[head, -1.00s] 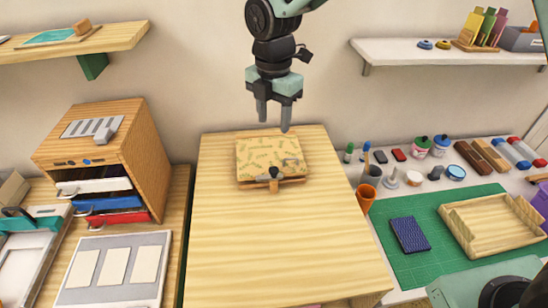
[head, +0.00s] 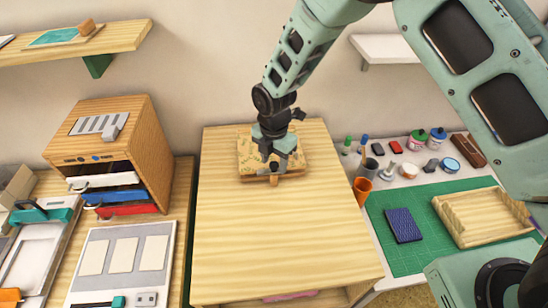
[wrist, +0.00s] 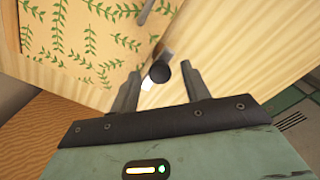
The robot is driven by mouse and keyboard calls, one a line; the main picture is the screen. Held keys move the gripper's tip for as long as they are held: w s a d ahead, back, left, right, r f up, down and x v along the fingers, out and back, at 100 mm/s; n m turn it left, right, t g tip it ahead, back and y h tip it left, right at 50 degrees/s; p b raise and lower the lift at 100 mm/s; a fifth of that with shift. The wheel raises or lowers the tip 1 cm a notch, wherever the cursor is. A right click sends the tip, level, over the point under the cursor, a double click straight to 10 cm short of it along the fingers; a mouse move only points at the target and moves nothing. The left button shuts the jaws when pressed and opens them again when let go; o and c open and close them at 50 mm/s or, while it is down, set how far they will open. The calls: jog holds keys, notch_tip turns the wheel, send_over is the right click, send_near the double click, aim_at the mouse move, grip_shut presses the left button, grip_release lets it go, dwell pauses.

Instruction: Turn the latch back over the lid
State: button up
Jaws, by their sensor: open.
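The box with a leaf-patterned lid (head: 246,152) sits on the wooden table; its lid looks closed. In the wrist view the lid (wrist: 75,35) fills the upper left. My gripper (head: 274,160) is over the box's front edge, pointing down. It is open, with its fingers (wrist: 161,73) on either side of the latch's dark round knob (wrist: 160,71). I cannot tell whether either finger touches the knob. In the head view my gripper hides the latch, and only a wooden tab (head: 274,181) shows at the box's front.
The wooden table (head: 280,240) is bare in front of the box. A drawer cabinet (head: 145,140) stands to the left. An orange cup (head: 363,190) and a green mat (head: 425,255) lie to the right. My arm covers the upper right.

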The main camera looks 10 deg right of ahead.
jog(key=c, duration=1)
jog(key=shift+m+b, duration=0.3)
jog(key=m+b, duration=0.2)
jog(key=m, duration=0.1)
jog(key=shift+f, duration=0.1)
jog(key=m+b, duration=0.2)
jog(key=m, duration=0.3)
jog(key=m+b, duration=0.2)
jog(key=m, duration=0.2)
jog(key=shift+m, duration=0.3)
jog(key=m+b, duration=0.1)
jog(key=m, duration=0.3)
jog(key=shift+m, duration=0.3)
